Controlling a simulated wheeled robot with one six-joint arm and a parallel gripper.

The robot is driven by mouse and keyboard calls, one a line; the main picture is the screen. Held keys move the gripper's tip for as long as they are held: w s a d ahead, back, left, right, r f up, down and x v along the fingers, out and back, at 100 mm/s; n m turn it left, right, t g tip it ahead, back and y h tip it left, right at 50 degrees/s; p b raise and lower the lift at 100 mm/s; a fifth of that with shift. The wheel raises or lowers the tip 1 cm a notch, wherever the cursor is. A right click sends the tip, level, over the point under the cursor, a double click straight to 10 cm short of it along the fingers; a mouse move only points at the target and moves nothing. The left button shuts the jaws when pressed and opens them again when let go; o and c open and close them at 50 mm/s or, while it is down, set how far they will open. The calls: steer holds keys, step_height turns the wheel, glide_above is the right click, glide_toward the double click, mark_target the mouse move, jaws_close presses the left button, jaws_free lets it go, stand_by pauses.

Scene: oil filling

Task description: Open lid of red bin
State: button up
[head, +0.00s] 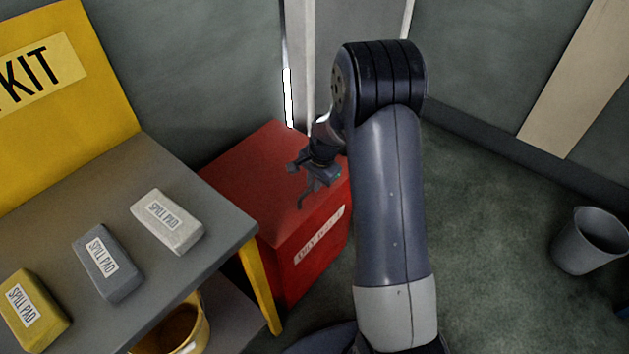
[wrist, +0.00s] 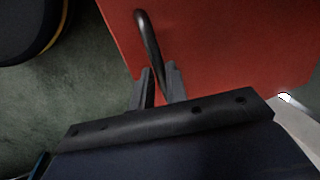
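The red bin (head: 245,178) stands on the floor beside the grey table, its red lid on top and looking shut. A white label (head: 318,237) is on its front. A dark curved handle (head: 306,197) sits near the front edge of the lid. My gripper (head: 312,170) is over that edge, at the handle. In the wrist view the handle (wrist: 148,38) runs down over the red surface into the narrow gap between the two fingers of my gripper (wrist: 160,70). I cannot tell whether the fingers press on it. The handle's lower end is hidden by the gripper.
A grey table (head: 115,200) with several spill pads and a yellow backboard (head: 75,110) is left of the bin. A yellow bucket (head: 185,330) is under it. A grey bucket (head: 590,243) stands at the right. Walls are close behind the bin.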

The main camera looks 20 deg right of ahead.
jaws_close()
steer(key=shift+r, duration=0.15)
